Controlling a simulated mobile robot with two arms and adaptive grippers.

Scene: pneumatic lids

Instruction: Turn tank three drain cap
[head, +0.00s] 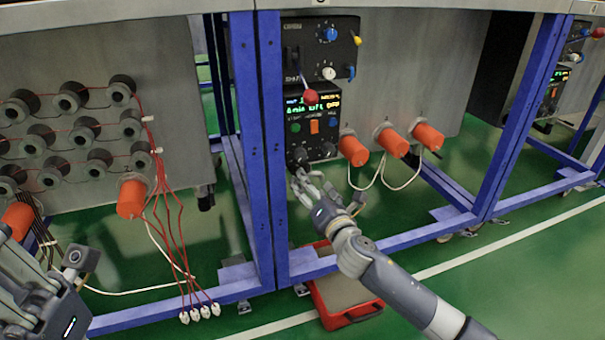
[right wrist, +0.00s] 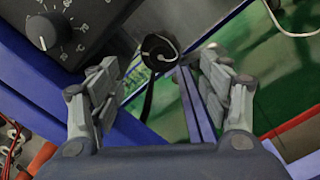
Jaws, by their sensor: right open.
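A black round cap-like part (right wrist: 158,50) with a dark strand hanging below it shows in the right wrist view; I cannot read a tank number on it. My right gripper (right wrist: 158,82) is open, its fingers on either side of this part, with no clear contact. In the head view my right gripper (head: 309,182) is just below the black control box (head: 315,130), and hides what lies behind it. My left gripper (head: 75,262) is at the lower left edge, partly out of view, apart from the panel; its finger opening is unclear.
Blue frame posts (head: 270,150) and a low blue rail (head: 410,237) surround my right arm. Orange cylinders (head: 353,150) with white cables stick out to the right. A dial knob (right wrist: 48,30) is close at upper left in the wrist view. A red case (head: 345,300) lies on the green floor.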

